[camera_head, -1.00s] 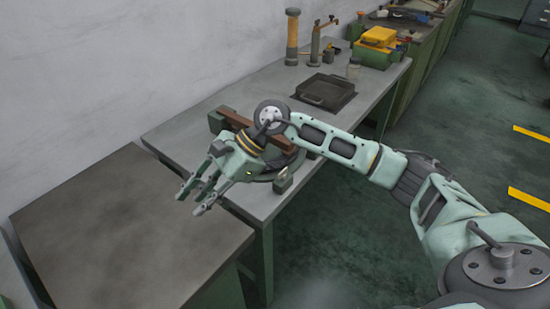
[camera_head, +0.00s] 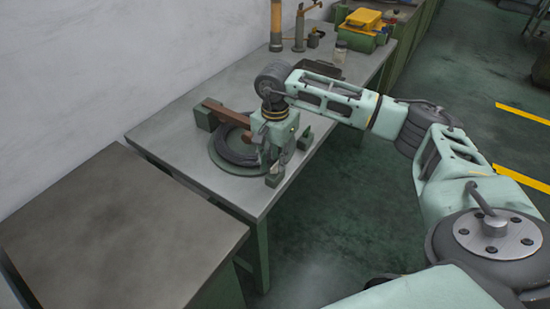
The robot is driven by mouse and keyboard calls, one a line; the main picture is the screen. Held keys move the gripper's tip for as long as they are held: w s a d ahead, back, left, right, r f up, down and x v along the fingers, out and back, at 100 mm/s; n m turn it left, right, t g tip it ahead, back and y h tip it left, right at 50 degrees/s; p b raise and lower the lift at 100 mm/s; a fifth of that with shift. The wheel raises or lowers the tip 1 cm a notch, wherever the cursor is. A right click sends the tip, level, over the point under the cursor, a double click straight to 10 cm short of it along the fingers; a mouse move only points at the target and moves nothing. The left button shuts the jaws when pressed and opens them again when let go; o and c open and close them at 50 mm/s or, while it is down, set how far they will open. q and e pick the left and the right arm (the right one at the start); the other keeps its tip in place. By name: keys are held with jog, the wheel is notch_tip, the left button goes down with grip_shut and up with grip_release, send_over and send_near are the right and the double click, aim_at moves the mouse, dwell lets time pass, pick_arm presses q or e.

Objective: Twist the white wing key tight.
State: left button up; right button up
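I cannot make out a white wing key; my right gripper hides part of the round green fixture (camera_head: 217,160) on the grey workbench. The fixture carries a dark ring (camera_head: 232,150) and a reddish-brown bar (camera_head: 228,115) that runs from a green block (camera_head: 205,117) at its back left. A small grey-green block (camera_head: 275,181) stands at its front edge. My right gripper (camera_head: 266,158) points down over the right side of the fixture. Its fingers are small and partly hidden, so I cannot tell their opening or any contact. My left gripper is out of view.
A dark tray (camera_head: 322,73) lies behind my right wrist, near a small jar (camera_head: 340,50). A yellow and green box (camera_head: 364,27) and a tall orange-brown cylinder (camera_head: 276,22) stand farther back. A separate brown-topped table (camera_head: 105,225) at the left is bare.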

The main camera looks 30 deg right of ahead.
jog(key=shift+f, duration=0.25)
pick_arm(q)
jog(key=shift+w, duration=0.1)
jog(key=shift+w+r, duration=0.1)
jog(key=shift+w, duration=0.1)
pick_arm(e)
grip_shut()
